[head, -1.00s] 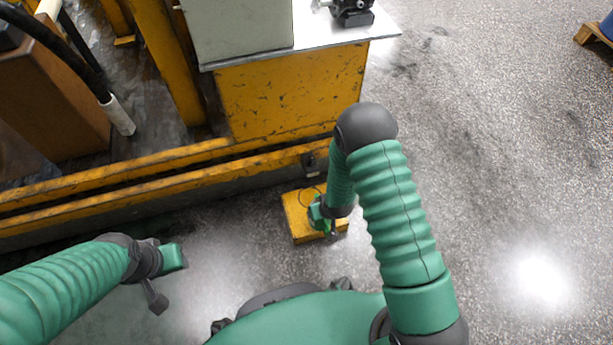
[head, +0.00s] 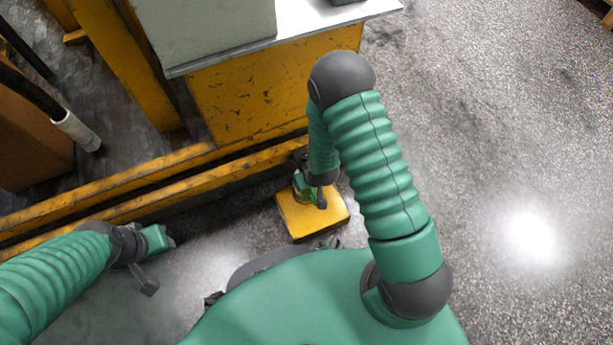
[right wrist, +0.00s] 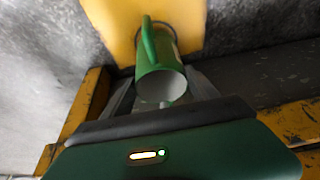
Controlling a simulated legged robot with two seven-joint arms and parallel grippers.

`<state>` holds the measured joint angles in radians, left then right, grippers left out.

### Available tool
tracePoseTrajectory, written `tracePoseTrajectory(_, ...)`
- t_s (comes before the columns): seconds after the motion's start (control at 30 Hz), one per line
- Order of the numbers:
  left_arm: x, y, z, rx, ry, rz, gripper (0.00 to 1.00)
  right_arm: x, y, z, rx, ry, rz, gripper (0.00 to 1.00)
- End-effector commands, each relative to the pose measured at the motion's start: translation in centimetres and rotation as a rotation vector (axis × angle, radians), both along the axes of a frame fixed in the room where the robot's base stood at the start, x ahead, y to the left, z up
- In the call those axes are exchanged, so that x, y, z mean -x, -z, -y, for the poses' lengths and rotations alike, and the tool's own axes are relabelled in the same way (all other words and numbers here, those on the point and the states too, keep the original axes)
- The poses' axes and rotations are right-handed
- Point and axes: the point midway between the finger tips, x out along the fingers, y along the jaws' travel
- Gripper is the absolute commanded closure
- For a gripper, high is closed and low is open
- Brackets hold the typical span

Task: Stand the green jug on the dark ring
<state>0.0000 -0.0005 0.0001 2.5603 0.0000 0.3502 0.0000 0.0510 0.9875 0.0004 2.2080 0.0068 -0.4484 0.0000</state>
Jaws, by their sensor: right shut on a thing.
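The green jug (right wrist: 158,70) is between the fingers of my right gripper (right wrist: 160,92) in the right wrist view, its pale open mouth towards the camera and its handle on the upper left side. In the head view, my right gripper (head: 312,186) is over the back left part of the yellow block (head: 318,218), with a bit of the jug's green showing. Whether the jug touches the block is unclear. My left gripper (head: 160,243) is off to the left; its fingers are unclear.
A yellow rail (head: 185,185) runs along the floor just behind the block. A yellow cabinet with a metal top (head: 325,30) stands beyond it. The speckled floor on the right (head: 500,170) is clear.

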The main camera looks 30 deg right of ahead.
Motion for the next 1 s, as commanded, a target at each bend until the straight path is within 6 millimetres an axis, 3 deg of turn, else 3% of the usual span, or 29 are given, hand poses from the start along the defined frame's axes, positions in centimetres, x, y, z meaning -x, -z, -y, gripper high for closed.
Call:
tracePoseTrajectory(0.5,0.0,0.6,0.0,0.0,0.0,0.0,0.64,0.1,1.4,0.0,0.0,0.0,-0.006,1.0)
tracePoseTrajectory(0.53,0.0,0.6,0.0,0.0,0.0,0.0,0.64,0.2,1.5,0.0,0.0,0.0,-0.008,0.3)
tracePoseTrajectory(0.7,0.0,0.6,0.0,0.0,0.0,0.0,0.64,0.3,1.6,0.0,0.0,-0.001,-0.011,0.1)
tracePoseTrajectory(1.0,0.0,0.6,0.0,0.0,0.0,0.0,0.64,0.4,1.5,-0.1,-0.001,-0.001,-0.015,0.1)
